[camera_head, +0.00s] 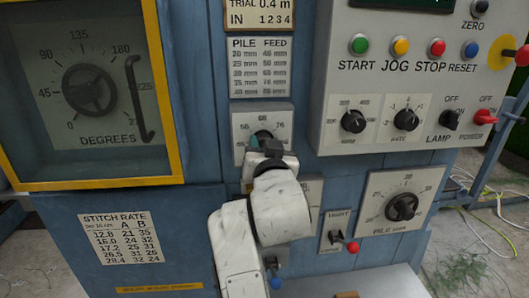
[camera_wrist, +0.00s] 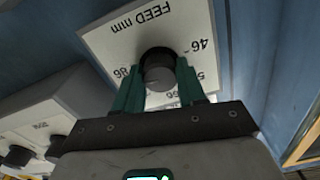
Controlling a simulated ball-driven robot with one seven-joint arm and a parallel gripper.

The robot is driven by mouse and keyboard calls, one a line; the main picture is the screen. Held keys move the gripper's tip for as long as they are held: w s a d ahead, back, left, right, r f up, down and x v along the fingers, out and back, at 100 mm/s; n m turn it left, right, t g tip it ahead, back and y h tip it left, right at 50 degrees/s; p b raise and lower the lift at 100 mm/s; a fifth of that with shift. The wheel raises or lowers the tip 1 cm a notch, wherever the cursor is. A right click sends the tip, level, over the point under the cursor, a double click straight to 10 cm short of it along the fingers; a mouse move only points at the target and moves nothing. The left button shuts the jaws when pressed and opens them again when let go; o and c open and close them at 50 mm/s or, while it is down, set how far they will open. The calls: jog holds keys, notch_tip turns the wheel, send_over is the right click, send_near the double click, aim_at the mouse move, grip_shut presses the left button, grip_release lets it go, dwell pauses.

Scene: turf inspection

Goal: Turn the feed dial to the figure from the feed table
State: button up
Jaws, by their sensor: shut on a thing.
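The feed dial, a dark round knob (camera_wrist: 158,72), sits on a white plate (camera_wrist: 105,40) marked "FEED mm" in the wrist view, upside down there. The figures 46 and 86 show at its sides. In the head view the same plate (camera_head: 242,117) shows 56, 66 and 76 over the knob. My gripper (camera_wrist: 160,88) is shut on the knob, one green finger on each side; in the head view it (camera_head: 262,143) covers most of the knob. I cannot tell where the pointer stands. The feed table (camera_head: 260,67), headed PILE and FEED, hangs above; its rows are too small to read surely.
A pile dial (camera_head: 402,207) and a red-knobbed lever (camera_head: 352,247) are to the right. A button panel (camera_head: 420,75) juts out at upper right. A glazed, yellow-framed degrees gauge (camera_head: 90,90) and a stitch rate card (camera_head: 125,238) are left. A sign above reads "TRIAL 0.4 m" (camera_head: 260,10).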

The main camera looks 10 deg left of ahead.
dwell(0.5)
jog(key=o, duration=1.1)
jog(key=shift+s, duration=0.1)
jog(key=b+v, duration=0.1)
jog(key=v, duration=0.9)
jog(key=shift+s+d, duration=0.1)
jog(key=shift+s, duration=0.2)
